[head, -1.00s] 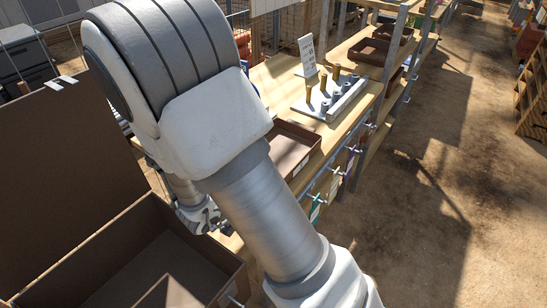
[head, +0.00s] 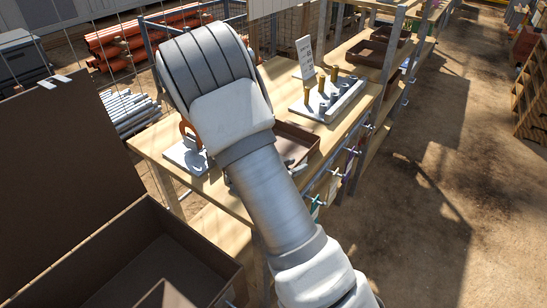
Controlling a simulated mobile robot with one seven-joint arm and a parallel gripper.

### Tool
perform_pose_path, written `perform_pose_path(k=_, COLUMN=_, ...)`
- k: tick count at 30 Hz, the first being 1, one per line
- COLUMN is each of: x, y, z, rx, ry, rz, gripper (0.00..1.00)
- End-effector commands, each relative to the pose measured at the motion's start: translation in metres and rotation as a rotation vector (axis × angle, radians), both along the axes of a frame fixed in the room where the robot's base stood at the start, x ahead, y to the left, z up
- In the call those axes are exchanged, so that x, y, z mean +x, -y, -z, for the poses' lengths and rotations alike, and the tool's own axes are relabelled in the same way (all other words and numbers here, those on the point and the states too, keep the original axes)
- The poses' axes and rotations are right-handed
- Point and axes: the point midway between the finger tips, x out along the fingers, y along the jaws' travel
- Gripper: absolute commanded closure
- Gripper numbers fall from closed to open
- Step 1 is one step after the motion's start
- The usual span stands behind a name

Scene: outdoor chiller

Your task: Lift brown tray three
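A brown tray (head: 303,132) lies on the wooden bench just right of my arm, and my arm hides its left part. More brown trays stand farther back on the shelving, one at the near side (head: 369,53) and one behind it (head: 385,33). No number is readable, so I cannot tell which is tray three. My gripper is mostly hidden behind my forearm. A small grey part of it (head: 290,164) seems to show at the near edge of the bench tray. Whether it touches the tray or is open cannot be seen.
A white rack with brass and grey fittings (head: 328,101) and an upright sign (head: 305,57) stand behind the tray. A white plate with an orange ring (head: 187,150) lies left of my arm. A large brown open box (head: 95,262) fills the lower left. The dirt floor (head: 440,210) at right is clear.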

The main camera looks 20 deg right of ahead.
Motion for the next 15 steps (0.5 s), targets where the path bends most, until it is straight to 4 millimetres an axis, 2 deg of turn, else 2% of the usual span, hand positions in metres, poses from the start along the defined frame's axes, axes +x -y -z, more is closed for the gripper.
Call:
perform_pose_path(k=3, x=0.0049, y=0.0074, z=0.0046, rx=-0.001, ry=0.001, rz=0.0, gripper=0.6)
perform_pose_path(k=10, x=0.0056, y=0.0081, z=0.005, rx=0.0, ry=0.0, rz=-0.001, gripper=0.6)
perform_pose_path(k=11, x=0.0056, y=0.0079, z=0.0049, rx=0.0, ry=0.0, rz=-0.001, gripper=0.64)
perform_pose_path(k=15, x=0.0055, y=0.0079, z=0.0049, rx=0.0, ry=0.0, rz=-0.001, gripper=0.89)
